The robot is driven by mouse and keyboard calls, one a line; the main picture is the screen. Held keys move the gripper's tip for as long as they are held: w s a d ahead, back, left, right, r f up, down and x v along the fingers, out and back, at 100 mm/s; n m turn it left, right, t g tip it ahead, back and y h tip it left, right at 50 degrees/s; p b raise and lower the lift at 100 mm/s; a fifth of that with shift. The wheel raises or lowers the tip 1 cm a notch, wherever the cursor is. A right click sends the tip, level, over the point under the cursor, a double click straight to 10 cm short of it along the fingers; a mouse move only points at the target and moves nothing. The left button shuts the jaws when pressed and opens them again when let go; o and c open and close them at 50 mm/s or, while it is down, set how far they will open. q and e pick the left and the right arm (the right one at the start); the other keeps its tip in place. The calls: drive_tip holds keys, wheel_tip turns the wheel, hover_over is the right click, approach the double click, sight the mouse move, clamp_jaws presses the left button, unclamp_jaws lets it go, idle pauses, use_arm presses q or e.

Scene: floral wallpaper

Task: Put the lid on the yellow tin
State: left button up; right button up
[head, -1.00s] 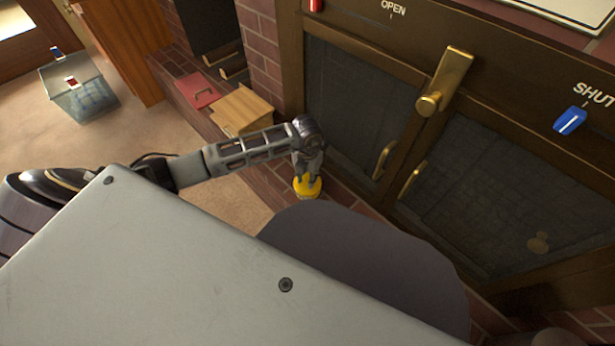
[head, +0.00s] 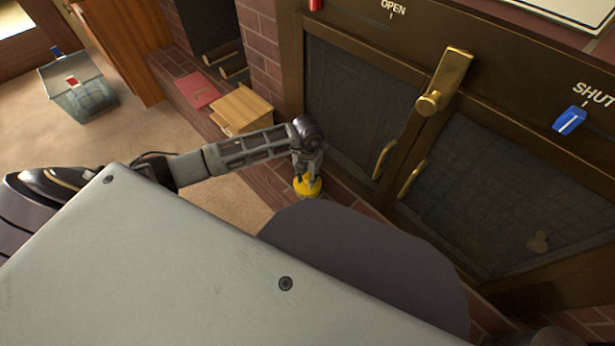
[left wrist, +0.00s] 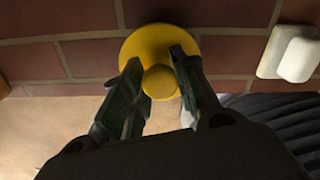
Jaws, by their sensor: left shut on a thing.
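A round yellow lid with a yellow knob (left wrist: 160,82) fills the middle of the left wrist view, above the brick ledge. In the head view the yellow lid (head: 308,187) shows below my left gripper (head: 307,172). The fingers of my left gripper (left wrist: 160,88) are on both sides of the knob and shut on it. The yellow tin cannot be told apart from the lid; whatever is under the lid is hidden. I cannot tell whether the lid rests on something. My right gripper is not in view.
The brick ledge (head: 262,178) runs along the dark, brass-handled doors (head: 355,105). A wooden box (head: 242,108) and a red flat thing (head: 195,90) lie farther along it. A clear bin (head: 80,95) stands on the carpet. A whitish block (left wrist: 290,52) is right of the lid.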

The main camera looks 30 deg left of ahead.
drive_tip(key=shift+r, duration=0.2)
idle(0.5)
use_arm(q)
drive_tip(key=o, duration=1)
drive_tip(key=shift+o, duration=0.2)
drive_tip(key=o, duration=0.4)
drive_tip(key=shift+o, duration=0.2)
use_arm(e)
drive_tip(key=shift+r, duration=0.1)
use_arm(q)
drive_tip(key=shift+r+p, duration=3.05)
drive_tip(key=shift+r, duration=0.4)
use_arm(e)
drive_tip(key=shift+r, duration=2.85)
use_arm(q)
clamp_jaws()
